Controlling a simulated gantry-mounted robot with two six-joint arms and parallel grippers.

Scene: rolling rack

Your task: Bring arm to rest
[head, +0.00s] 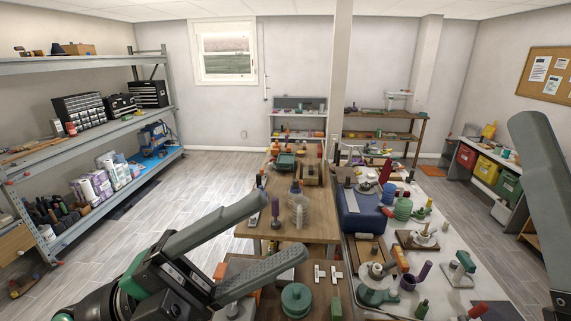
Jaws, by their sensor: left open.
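My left gripper (282,223) reaches in from the lower left in the head view. Its two long grey fingers are spread apart, with nothing between them. It is above the near end of the wooden table (318,229). Part of my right gripper (545,185) shows as a long grey finger at the right edge. Its other finger is out of frame, so its opening cannot be told.
Tools and containers crowd the wooden table and the white table (465,290) beside it, including a blue box (362,222) and a green round container (296,299). A metal rack (90,135) stands left. The grey floor (205,185) between is clear.

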